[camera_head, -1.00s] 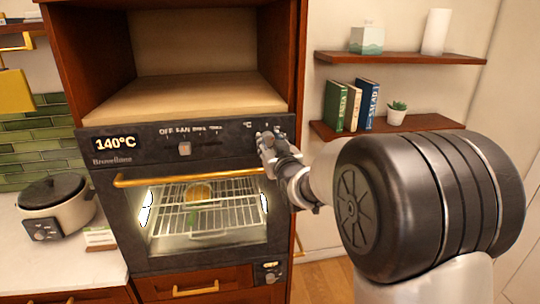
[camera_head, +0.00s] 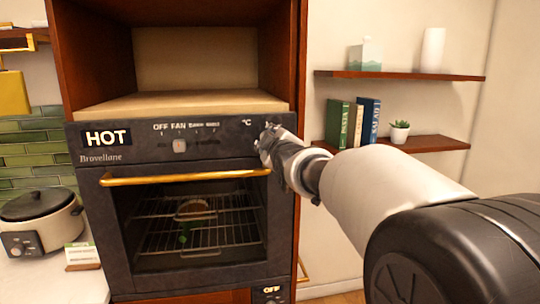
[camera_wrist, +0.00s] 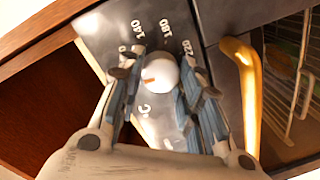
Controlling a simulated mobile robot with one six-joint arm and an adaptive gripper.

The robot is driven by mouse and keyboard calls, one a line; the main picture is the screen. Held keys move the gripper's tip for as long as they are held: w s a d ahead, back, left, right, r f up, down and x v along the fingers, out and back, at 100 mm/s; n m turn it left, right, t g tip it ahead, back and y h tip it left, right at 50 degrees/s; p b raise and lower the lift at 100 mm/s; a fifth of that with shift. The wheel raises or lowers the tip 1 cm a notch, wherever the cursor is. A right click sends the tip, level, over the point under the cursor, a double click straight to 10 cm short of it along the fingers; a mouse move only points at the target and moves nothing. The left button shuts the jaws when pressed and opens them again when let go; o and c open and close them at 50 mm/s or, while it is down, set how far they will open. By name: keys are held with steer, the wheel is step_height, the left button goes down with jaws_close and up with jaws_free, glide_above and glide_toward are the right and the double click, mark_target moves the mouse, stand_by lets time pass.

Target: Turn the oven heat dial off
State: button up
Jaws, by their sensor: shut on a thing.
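The heat dial (camera_wrist: 166,74) is a round pale knob with an orange mark, on the oven's dark control panel. In the wrist view it sits between the two fingers, and the mark points to the left of the picture. Printed numbers 140, 180 and 220 curve around it, with °C on the other side. My gripper (camera_head: 266,146) is at the right end of the panel and shut on the dial; its fingers (camera_wrist: 158,80) lie on either side. In the head view the gripper hides the dial. The oven display (camera_head: 107,138) reads HOT, and the oven interior is dark.
The gold oven handle (camera_head: 185,177) runs just below the panel. A wooden cabinet side stands right of the oven. Shelves (camera_head: 400,145) with books and a plant are behind my arm.

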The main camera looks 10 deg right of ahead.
steer(key=shift+n+b, duration=0.7)
steer(key=shift+b, duration=0.35)
steer(key=shift+r, duration=0.1)
steer(key=o, duration=1.1)
steer(key=s, duration=1.2)
steer(key=shift+r, duration=0.35)
